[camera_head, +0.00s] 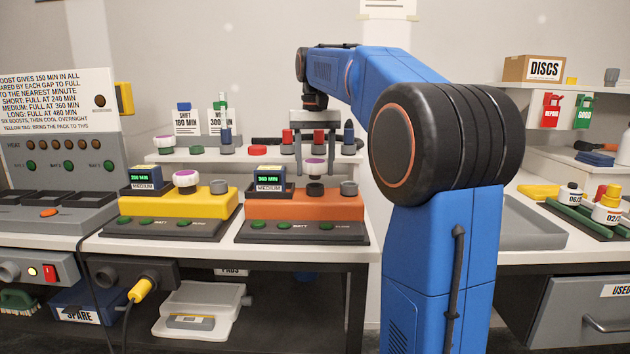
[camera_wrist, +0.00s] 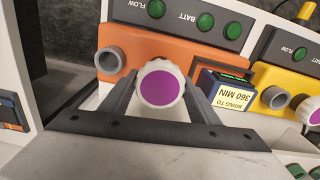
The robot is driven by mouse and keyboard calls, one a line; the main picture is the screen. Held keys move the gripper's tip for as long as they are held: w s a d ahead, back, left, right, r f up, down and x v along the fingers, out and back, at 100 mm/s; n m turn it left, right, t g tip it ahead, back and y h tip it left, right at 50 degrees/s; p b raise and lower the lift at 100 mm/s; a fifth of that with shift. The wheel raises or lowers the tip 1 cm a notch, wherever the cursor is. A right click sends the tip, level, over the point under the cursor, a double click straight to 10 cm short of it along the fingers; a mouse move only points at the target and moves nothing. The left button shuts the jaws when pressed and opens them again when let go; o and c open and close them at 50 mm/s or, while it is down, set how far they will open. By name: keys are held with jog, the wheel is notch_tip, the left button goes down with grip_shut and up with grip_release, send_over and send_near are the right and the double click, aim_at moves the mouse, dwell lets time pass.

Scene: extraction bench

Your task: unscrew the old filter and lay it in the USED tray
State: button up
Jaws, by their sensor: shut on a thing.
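The filter, a white ribbed knob with a purple top (camera_head: 314,163), is at the top of the orange unit (camera_head: 290,208), above a dark round part. It stands a little higher than the similar filter on the yellow unit; I cannot tell if it is still joined below. My gripper (camera_head: 314,172) points down and is shut on this filter. In the wrist view the filter (camera_wrist: 160,84) is between the two dark fingers of my gripper (camera_wrist: 160,100). A grey drawer-like front labelled USED (camera_head: 590,315) is at the lower right, partly cut off; its inside is hidden.
The yellow unit (camera_head: 170,205) with its own filter (camera_head: 186,178) stands to the left. A battery pack marked MEDIUM (camera_head: 270,180) and a grey port (camera_head: 349,188) flank the held filter. A shelf with red and blue items is behind. A grey tray (camera_head: 535,236) lies on the right bench.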

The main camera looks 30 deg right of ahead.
jog(key=shift+r, duration=1)
jog(key=shift+d, duration=0.1)
